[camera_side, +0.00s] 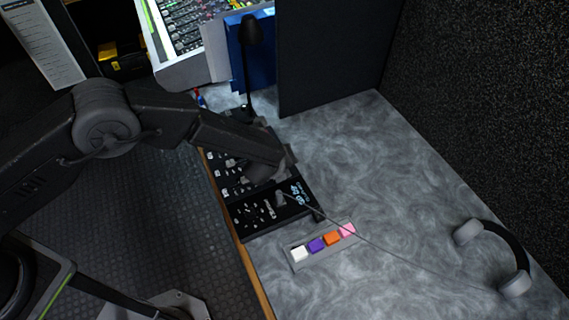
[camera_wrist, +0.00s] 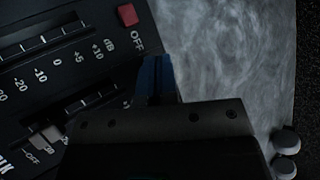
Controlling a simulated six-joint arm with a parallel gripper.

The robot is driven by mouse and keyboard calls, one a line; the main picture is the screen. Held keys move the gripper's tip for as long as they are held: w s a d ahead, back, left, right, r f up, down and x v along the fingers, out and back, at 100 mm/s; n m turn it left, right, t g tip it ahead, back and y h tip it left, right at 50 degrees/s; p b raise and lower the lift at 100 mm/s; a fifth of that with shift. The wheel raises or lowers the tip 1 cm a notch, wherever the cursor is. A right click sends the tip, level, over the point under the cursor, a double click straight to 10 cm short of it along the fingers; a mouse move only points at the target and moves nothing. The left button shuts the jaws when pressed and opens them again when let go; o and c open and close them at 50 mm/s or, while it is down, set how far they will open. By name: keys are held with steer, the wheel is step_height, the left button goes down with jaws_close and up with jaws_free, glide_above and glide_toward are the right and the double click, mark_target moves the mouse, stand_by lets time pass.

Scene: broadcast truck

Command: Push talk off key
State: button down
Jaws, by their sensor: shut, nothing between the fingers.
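A black fader panel (camera_wrist: 70,70) fills the left of the wrist view, with slider slots and dB marks. A red square key (camera_wrist: 127,14) sits near its edge beside an "OFF" label. Lower left, a grey lever (camera_wrist: 48,135) lies by another "OFF" mark, near lettering cut off to "LK". My gripper (camera_wrist: 157,78) has its bluish fingers shut and empty, at the panel's right edge below the red key in the picture. I cannot tell whether the fingers touch anything. The panel also shows in the side view (camera_side: 245,226), where my arm hides part of it.
A strip with white, purple, orange and pink keys (camera_side: 332,239) lies right of the panel. Grey headphones (camera_side: 515,284) lie at lower right, with a thin cable running toward the panel. A dark lamp (camera_side: 251,32) and screen (camera_side: 335,55) stand behind. The marbled desk (camera_side: 400,190) is mostly clear.

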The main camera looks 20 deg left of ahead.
stand_by(0.3)
steer(key=shift+r, duration=0.85)
steer(key=shift+r, duration=3)
